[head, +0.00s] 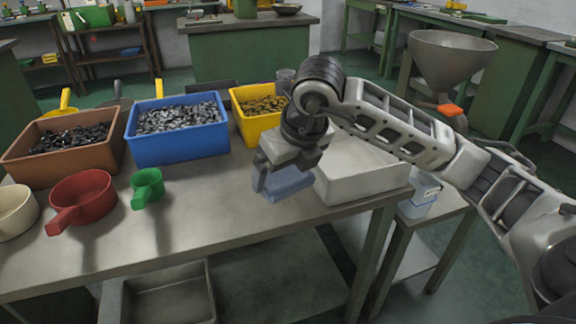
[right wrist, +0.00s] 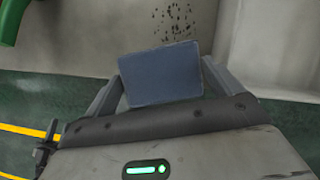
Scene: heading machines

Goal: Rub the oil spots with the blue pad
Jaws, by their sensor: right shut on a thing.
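The blue pad (head: 284,186) is between the fingers of my right gripper (head: 278,178), low over the table near its front right edge. In the right wrist view the pad (right wrist: 162,75) fills the space between the two fingers of the gripper (right wrist: 160,85), which is shut on it. Dark oil spots (right wrist: 174,22) show on the table just past the pad's far edge. The pad may cover more of them. I cannot tell if the pad touches the table. The spots are not visible in the head view. My left gripper is not in view.
A white tray (head: 350,185) stands right beside the pad. Blue (head: 180,148), brown (head: 60,160) and yellow (head: 250,128) bins line the table's back. Green (head: 147,188), red (head: 82,198) and cream scoops (head: 15,212) lie at left. The table between the green scoop and pad is clear.

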